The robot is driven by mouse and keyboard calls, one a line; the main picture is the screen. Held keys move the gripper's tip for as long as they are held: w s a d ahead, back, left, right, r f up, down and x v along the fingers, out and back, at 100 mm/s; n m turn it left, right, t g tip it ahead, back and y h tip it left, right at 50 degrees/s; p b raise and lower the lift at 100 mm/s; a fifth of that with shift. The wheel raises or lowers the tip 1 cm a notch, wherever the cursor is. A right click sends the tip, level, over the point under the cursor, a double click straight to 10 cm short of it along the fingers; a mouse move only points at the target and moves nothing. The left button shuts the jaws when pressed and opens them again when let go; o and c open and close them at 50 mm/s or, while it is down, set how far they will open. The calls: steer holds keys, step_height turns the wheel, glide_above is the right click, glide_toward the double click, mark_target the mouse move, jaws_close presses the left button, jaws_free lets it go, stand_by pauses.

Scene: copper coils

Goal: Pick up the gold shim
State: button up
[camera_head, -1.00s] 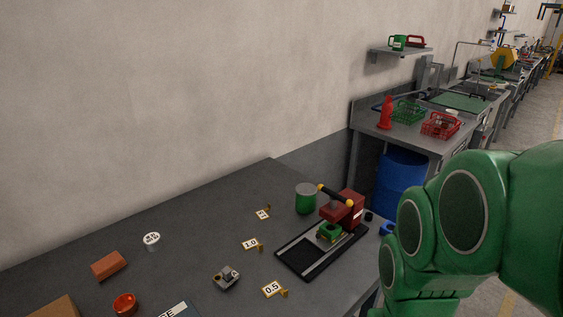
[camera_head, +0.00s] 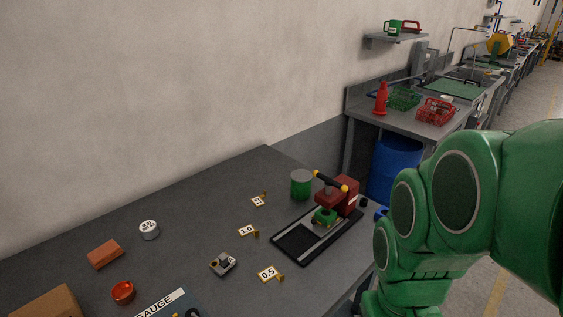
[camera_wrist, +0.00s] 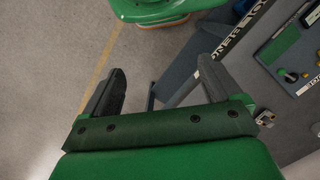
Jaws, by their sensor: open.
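Three small gold pieces with white number cards stand on the dark bench in the head view. One is marked 0.5 (camera_head: 269,274), one 1.0 (camera_head: 247,231), and one farther back has a label too small to read (camera_head: 259,201). I cannot tell which is the gold shim named. My gripper (camera_wrist: 160,66) shows in the wrist view with its two dark fingers spread apart and nothing between them. It is over the floor beside the bench edge, apart from the gold pieces. In the head view my green arm fills the right side and the gripper is out of sight.
A red press (camera_head: 344,194) on a black base and a green can (camera_head: 301,184) stand at the bench's right end. A small grey block (camera_head: 222,264), red bowl (camera_head: 123,292), orange brick (camera_head: 105,254) and white-topped tin (camera_head: 149,230) lie leftward.

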steer(key=c, duration=1.1)
steer(key=shift+o, duration=0.2)
steer(key=n+t, duration=0.2)
steer(key=n, duration=2.3)
glide_toward(270, 274)
steer(key=s+d+r, duration=0.1)
steer(key=s+d, duration=0.2)
steer(key=shift+w+a+f, duration=0.1)
steer(key=shift+f, duration=0.45)
steer(key=shift+w+a+f, duration=0.1)
steer(key=shift+f, duration=0.45)
steer(key=shift+w+d+f, duration=0.1)
steer(key=shift+f, duration=1.2)
steer(key=shift+w+d+f, duration=0.1)
steer(key=shift+w+f, duration=0.05)
steer(key=shift+f, duration=1.15)
